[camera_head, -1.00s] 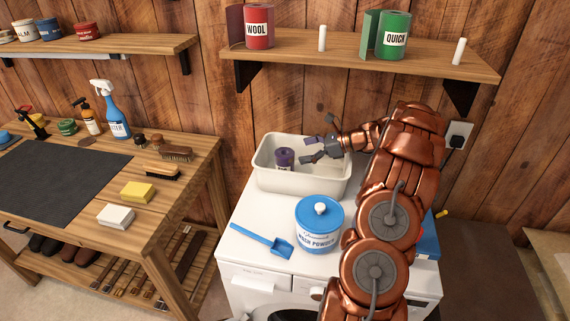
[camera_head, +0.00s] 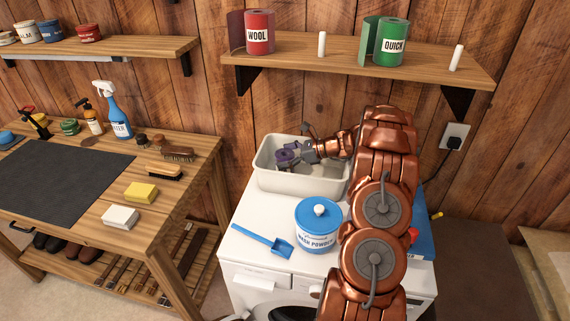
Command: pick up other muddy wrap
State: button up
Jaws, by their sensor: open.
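A purple rolled wrap (camera_head: 285,158) stands in the cream tub (camera_head: 272,183) on top of the white washing machine. It is the only wrap I can make out in the tub. My gripper (camera_head: 290,156) is inside the tub's mouth, coming in from the right, with its grey fingers open at the wrap. The fingers overlap the wrap in the picture, and I cannot tell whether they touch it. The tub's right inside is partly hidden by my arm.
A wash powder canister (camera_head: 318,226) and a blue scoop (camera_head: 268,241) are in front of the tub. A shelf (camera_head: 350,60) above holds a red WOOL roll (camera_head: 259,33), a green QUICK roll (camera_head: 391,42) and white pegs. The workbench (camera_head: 180,200) with brushes and sponges stands left.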

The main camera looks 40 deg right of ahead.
jog(key=c, duration=1.3)
jog(key=shift+r, duration=0.1)
